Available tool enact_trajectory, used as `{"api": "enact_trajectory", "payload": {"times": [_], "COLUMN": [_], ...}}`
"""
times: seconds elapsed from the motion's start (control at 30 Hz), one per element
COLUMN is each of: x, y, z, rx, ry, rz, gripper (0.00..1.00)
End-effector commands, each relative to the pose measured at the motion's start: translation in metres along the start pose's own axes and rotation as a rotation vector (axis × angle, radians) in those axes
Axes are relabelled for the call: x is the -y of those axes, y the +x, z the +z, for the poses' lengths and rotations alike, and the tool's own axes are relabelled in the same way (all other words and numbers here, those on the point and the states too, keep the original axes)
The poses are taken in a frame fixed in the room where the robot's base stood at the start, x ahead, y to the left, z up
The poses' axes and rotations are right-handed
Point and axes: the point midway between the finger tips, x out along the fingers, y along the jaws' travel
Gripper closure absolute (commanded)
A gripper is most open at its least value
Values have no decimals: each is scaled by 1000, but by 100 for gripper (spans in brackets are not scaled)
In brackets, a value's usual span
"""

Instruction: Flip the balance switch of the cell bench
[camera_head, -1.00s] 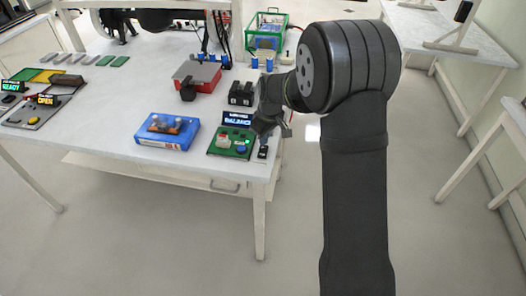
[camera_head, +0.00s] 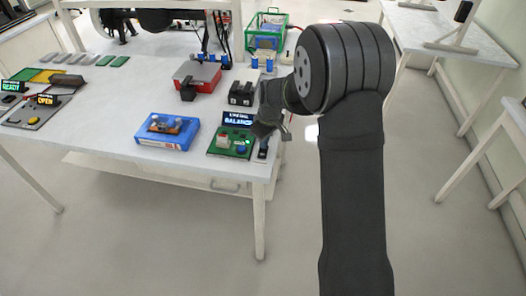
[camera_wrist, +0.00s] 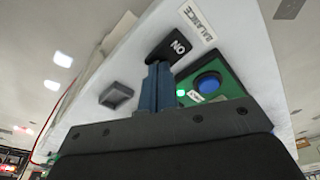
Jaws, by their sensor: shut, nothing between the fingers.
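The balance switch (camera_wrist: 168,46) is a black rocker marked ON, beside a white BALANCE label (camera_wrist: 196,26). In the head view the switch (camera_head: 263,151) is at the bench's front right corner, partly covered by my gripper (camera_head: 263,134). In the wrist view my gripper (camera_wrist: 159,68) is shut and empty, its blue fingertips right at the rocker. I cannot tell if they touch it. The green cell bench board (camera_head: 218,149) lies just left, with a blue button that also shows in the wrist view (camera_wrist: 208,83) near a lit green lamp. Its display (camera_head: 238,119) reads BALANCE.
A blue box (camera_head: 165,142) lies left of the board on the white table (camera_head: 112,139). A black block (camera_head: 241,93) and a red and grey case (camera_head: 196,77) stand behind. A grey square piece (camera_wrist: 116,96) is near my fingers. Open floor lies right of the table.

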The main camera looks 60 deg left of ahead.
Motion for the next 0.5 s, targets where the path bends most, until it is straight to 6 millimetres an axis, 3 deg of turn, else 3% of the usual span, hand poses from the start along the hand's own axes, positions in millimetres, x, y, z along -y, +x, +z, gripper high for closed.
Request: {"api": "enact_trajectory", "payload": {"times": [0.27, 0.5], "x": [0, 0], "y": [3, -13], "z": [1, -2], "rx": [1, -1], "ry": [0, 0], "rz": [-1, 1], "gripper": [100, 100]}}
